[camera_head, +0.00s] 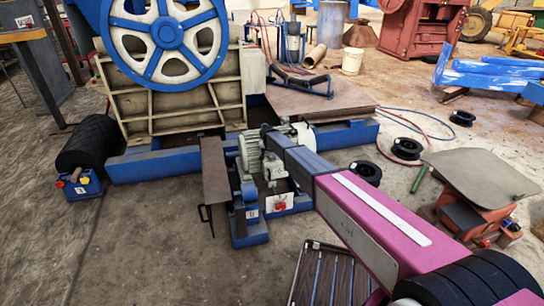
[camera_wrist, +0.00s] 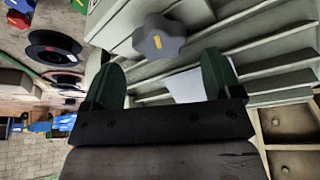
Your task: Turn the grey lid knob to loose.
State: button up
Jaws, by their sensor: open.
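The grey lid knob (camera_wrist: 158,40) is a lobed knob with a yellow mark on its face. In the wrist view it sits at the top middle, on a pale grey-green box beside a ribbed housing (camera_wrist: 255,50). My gripper (camera_wrist: 160,72) is open, with its two dark green fingers apart. In the picture the knob lies above and between the fingertips, and no finger is seen touching it. In the head view my arm reaches to the pale grey-green motor (camera_head: 250,150). I cannot make out the knob there.
A white box with a red knob (camera_head: 280,205) stands below the motor. A brown guard plate (camera_head: 215,172) is to its left. Black reels (camera_head: 366,172) and a red hose lie on the floor to the right. A big blue flywheel (camera_head: 165,35) is behind.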

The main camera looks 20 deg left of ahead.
aim_at(272, 155)
jog(key=shift+x, duration=1.95)
jog(key=c, duration=0.9)
jog(key=shift+n, duration=0.5)
jog(key=n+y, duration=0.1)
jog(key=n, duration=0.2)
jog(key=shift+d+n+y, duration=0.1)
jog(key=shift+n+y, duration=0.3)
jog(key=n, duration=0.2)
jog(key=n+g+y, duration=0.1)
jog(key=n, duration=0.1)
jog(key=shift+n+g, duration=0.3)
jog(key=n+g, duration=0.1)
jog(key=n, duration=0.1)
jog(key=n+y, duration=0.1)
jog(key=n, duration=0.2)
jog(key=shift+w+g, duration=0.15)
jog(key=shift+g, duration=0.25)
jog(key=shift+n+g, duration=0.9)
jog(key=shift+n, duration=1.5)
